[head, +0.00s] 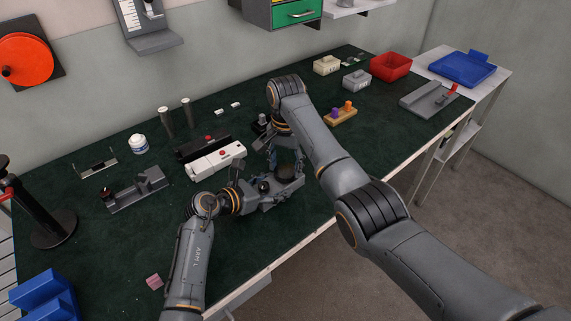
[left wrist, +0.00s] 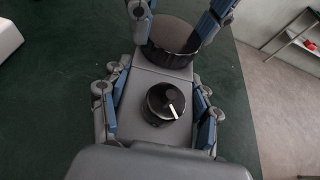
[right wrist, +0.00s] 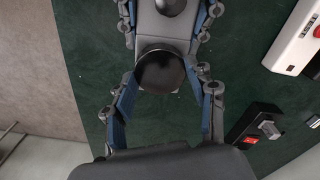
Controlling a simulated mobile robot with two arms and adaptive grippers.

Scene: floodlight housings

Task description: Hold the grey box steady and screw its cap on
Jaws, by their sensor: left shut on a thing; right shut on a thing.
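The grey box (head: 291,191) stands on the green bench mat, with a black knob (left wrist: 165,102) bearing a white mark on its top. My left gripper (left wrist: 160,76) is shut on the box, one blue-padded finger along each side. The round black cap (right wrist: 160,71) is at the far end of the box in the left wrist view (left wrist: 173,36). My right gripper (right wrist: 160,78) is shut on the cap from above, a finger on each side. I cannot tell whether the cap touches its seat; the cap and the fingers hide it.
A white housing (head: 217,160) and a black one (head: 203,146) lie just behind. A grey fixture (head: 135,194) and a white jar (head: 139,144) are to the left. A wooden block with coloured pegs (head: 341,116) and a red bin (head: 391,66) are at the back right.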

